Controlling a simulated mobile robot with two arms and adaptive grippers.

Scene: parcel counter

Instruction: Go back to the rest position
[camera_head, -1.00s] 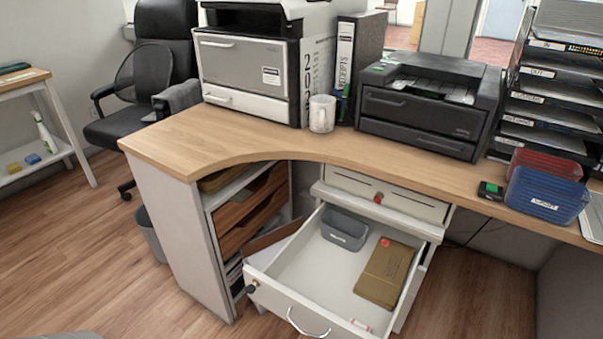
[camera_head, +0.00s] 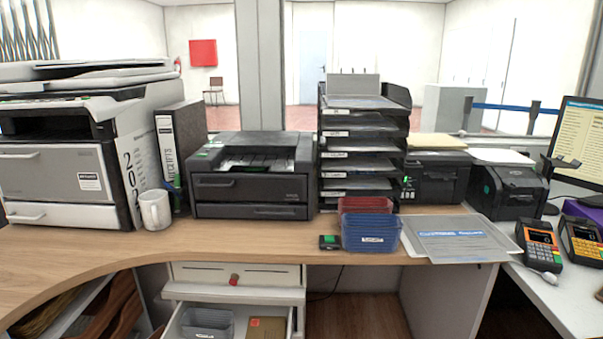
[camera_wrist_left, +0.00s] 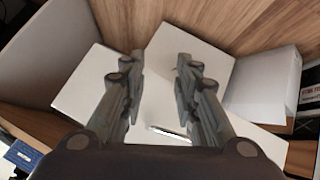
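My left gripper (camera_wrist_left: 160,62) shows in the left wrist view with its two fingers apart and nothing held between them. Behind the fingers are pale furniture panels (camera_wrist_left: 190,55) and a wood-grain surface (camera_wrist_left: 245,20). Neither gripper shows in the head view, and my right gripper is in no view. In the head view the drawer (camera_head: 173,331) under the counter stands open, cut off by the bottom edge. A grey bin (camera_head: 207,322) and a brown envelope (camera_head: 266,328) lie in it.
The wooden counter (camera_head: 240,241) carries a large printer (camera_head: 55,172), a white mug (camera_head: 155,209), a black printer (camera_head: 252,190), a stack of trays (camera_head: 360,150) and red and blue bins (camera_head: 370,233). Card terminals (camera_head: 538,240) stand at the right. The counter's front strip is mostly clear.

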